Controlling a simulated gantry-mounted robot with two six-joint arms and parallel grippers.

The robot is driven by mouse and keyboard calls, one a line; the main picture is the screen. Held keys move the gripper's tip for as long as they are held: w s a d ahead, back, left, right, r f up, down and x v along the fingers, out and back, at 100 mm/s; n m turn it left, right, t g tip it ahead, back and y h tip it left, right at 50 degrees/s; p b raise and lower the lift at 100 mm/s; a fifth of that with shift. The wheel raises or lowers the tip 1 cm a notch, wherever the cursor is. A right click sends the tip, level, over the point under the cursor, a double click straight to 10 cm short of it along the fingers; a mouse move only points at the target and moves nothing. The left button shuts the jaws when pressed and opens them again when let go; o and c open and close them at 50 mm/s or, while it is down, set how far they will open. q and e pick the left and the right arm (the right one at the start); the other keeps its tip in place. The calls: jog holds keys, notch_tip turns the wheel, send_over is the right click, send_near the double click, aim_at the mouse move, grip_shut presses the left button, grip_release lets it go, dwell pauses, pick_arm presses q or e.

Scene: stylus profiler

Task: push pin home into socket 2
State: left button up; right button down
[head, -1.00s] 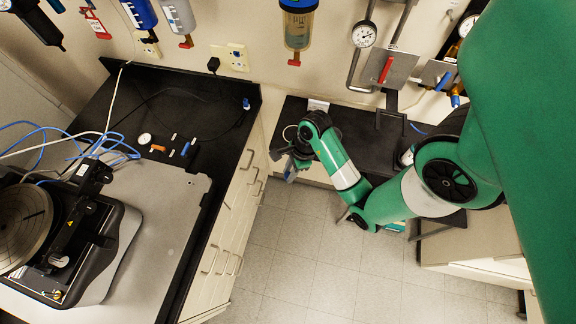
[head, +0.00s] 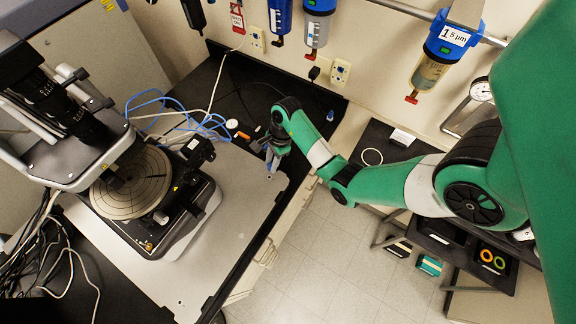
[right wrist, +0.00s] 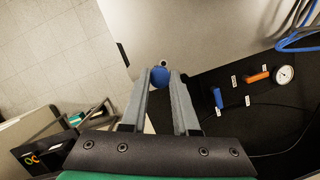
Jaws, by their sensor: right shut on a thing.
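In the right wrist view, the fingers (right wrist: 160,88) are closed on a blue pin (right wrist: 160,76), whose rounded blue end shows between the tips. A small pale ring or tip shows just past it; I cannot tell whether this is part of the pin or a socket in the plate. No socket number is readable. Another blue pin (right wrist: 218,97) and an orange pin (right wrist: 258,77) lie on the black bench beside small white labels. My left gripper is out of view.
The profiler with its round stage (head: 130,185) stands on the plate, left of the gripper. Blue cables (head: 180,115) and a round dial (right wrist: 284,75) lie behind. Filter housings (head: 440,55) hang on the wall. Open floor (head: 330,255) lies right of the bench.

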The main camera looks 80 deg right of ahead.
aim_at(269, 169)
jog(key=shift+w+r+n, duration=0.3)
jog(key=shift+w+r, duration=0.05)
jog(key=shift+w, duration=0.25)
notch_tip(269, 169, down, 5)
jog(key=b, duration=0.5)
jog(key=shift+f, duration=0.1)
jog(key=shift+f, duration=0.2)
dwell(0.4)
jog(key=shift+f+b, duration=1.45)
jog(key=shift+b, duration=0.05)
jog(key=shift+f, duration=0.15)
jog(key=c, duration=0.6)
grip_release()
